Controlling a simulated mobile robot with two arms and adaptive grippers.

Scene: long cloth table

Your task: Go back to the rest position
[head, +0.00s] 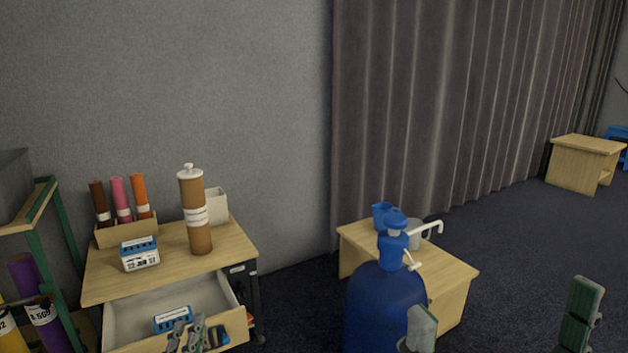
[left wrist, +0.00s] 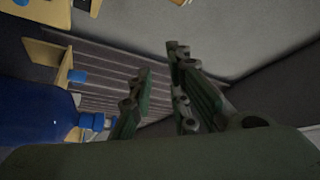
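A wooden cabinet (head: 105,288) with an open drawer (head: 125,318) stands at left, holding tubes, boxes and tools. A green-framed shelf (head: 40,240) is at far left. A low wooden table (head: 455,280) stands behind the bottle. Dark floor (head: 520,235) lies clear at right.

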